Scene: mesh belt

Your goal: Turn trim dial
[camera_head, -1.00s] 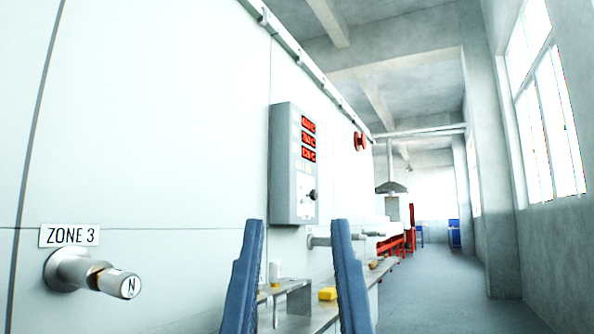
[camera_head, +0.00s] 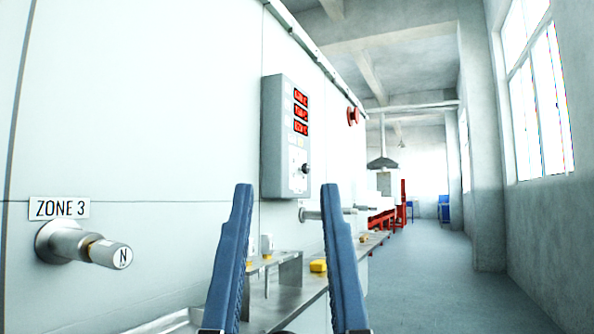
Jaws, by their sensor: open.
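A grey control box (camera_head: 286,138) is fixed to the white wall panel, with several red digital readouts in a column on its front. A small black dial (camera_head: 306,168) sits on the lower part of that front face. My gripper (camera_head: 286,190) is in the lower middle of the view, its two blue fingers upright and wide apart with nothing between them.
A metal fitting marked N (camera_head: 112,254) juts from the wall under a ZONE 3 label (camera_head: 59,208). A steel ledge (camera_head: 290,290) below carries a yellow block (camera_head: 318,266). Another pipe fitting (camera_head: 318,214) sticks out below the box. The floor on the right is clear.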

